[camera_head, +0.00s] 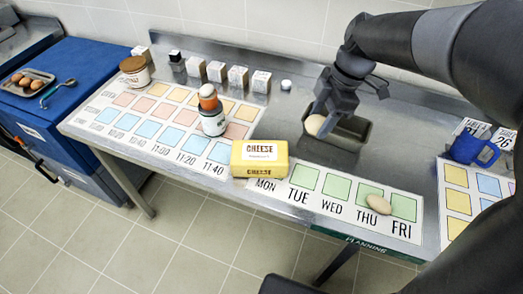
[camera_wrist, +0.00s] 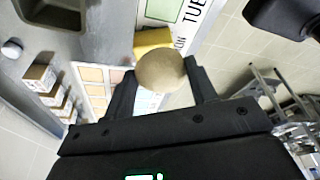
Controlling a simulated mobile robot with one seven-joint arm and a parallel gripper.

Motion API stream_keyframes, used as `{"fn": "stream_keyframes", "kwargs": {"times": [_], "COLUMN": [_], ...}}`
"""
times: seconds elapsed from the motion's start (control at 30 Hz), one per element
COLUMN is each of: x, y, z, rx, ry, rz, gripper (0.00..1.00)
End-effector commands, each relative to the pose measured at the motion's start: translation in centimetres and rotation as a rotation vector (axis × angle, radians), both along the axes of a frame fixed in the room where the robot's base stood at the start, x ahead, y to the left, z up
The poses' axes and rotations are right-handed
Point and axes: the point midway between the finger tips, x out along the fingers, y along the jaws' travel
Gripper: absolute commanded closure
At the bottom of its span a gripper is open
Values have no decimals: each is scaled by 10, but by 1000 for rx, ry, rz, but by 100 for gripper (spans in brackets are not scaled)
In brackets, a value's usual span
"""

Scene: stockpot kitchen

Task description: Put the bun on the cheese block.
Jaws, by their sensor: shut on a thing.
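My gripper (camera_head: 322,122) is shut on a tan, rounded bun (camera_head: 314,124), near the front edge of a grey sunken tray. In the wrist view the bun (camera_wrist: 160,70) sits between the two fingers (camera_wrist: 162,88). The yellow cheese block (camera_head: 260,159) stands on the counter, left of and nearer than my gripper, at the MON end of the weekday strip. It also shows in the wrist view (camera_wrist: 152,41), partly hidden behind the bun. Its top is clear.
A similar pale oval item (camera_head: 378,204) lies by THU and FRI. The grey tray (camera_head: 352,132) lies under my gripper; a blue mug (camera_head: 468,149) is at right. Several small boxes line the back.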

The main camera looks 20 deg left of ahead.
Motion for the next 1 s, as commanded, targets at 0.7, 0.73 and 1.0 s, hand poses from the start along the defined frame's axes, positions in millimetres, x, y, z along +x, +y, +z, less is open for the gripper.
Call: {"fn": "stream_keyframes", "kwargs": {"times": [0.7,0.73,1.0], "x": [-34,-35,-36], "y": [123,126,134], "z": [-62,-64,-81], "rx": [1,1,0], "ry": [4,3,4], "rz": [92,92,87], "gripper": [70,70,70]}}
